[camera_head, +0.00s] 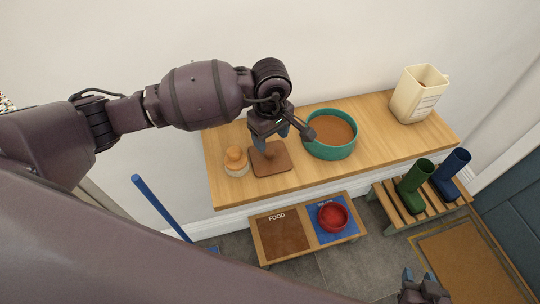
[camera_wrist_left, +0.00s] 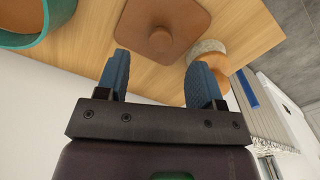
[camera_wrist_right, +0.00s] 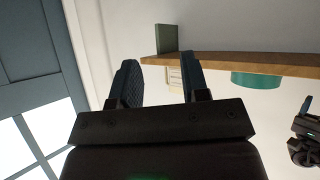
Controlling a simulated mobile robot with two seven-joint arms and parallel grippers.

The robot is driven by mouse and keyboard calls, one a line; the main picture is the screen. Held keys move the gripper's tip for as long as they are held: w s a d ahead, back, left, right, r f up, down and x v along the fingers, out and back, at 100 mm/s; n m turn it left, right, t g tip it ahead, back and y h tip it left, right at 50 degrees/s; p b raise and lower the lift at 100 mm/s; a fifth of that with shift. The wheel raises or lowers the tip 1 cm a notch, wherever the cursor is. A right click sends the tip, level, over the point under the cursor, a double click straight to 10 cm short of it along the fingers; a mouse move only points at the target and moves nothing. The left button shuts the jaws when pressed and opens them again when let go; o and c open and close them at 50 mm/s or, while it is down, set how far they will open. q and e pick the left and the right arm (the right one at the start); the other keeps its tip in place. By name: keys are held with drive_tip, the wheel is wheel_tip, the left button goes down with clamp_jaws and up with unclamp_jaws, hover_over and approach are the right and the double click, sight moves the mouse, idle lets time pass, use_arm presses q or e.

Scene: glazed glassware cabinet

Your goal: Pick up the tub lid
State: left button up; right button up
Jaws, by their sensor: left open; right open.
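The tub lid (camera_head: 270,161) is a flat brown square with rounded corners and a round knob, lying on the wooden shelf top. In the left wrist view the lid (camera_wrist_left: 180,12) and its knob (camera_wrist_left: 160,41) appear just beyond my fingers. My left gripper (camera_head: 271,139) is open and empty, close to the lid, with the knob roughly between its fingertips' directions. Contact is not visible. The cream tub (camera_head: 415,97), open at the top, stands at the shelf's right end. My right gripper (camera_head: 419,274) is open and empty, low at the front right.
A teal bowl with brown contents (camera_head: 331,149) stands right of the lid. A small pale pot with an orange-brown top (camera_head: 236,168) stands left of it. Below are a tray with a red bowl (camera_head: 333,216) and a rack with green and blue boots (camera_head: 413,185). The wall is behind.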

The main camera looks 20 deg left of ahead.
sight(270, 150)
use_arm(q)
drive_tip(key=shift+f, duration=0.35)
wheel_tip(270, 150, down, 3)
drive_tip(key=shift+a+f+p, duration=0.1)
drive_tip(key=shift+f+p, duration=0.05)
drive_tip(key=shift+p, duration=0.15)
drive_tip(key=shift+f, duration=0.55)
drive_tip(key=shift+c, duration=0.3)
drive_tip(key=c, duration=0.9)
drive_tip(key=shift+c, duration=0.2)
use_arm(e)
drive_tip(key=shift+w+r, duration=0.15)
drive_tip(key=shift+r, duration=0.35)
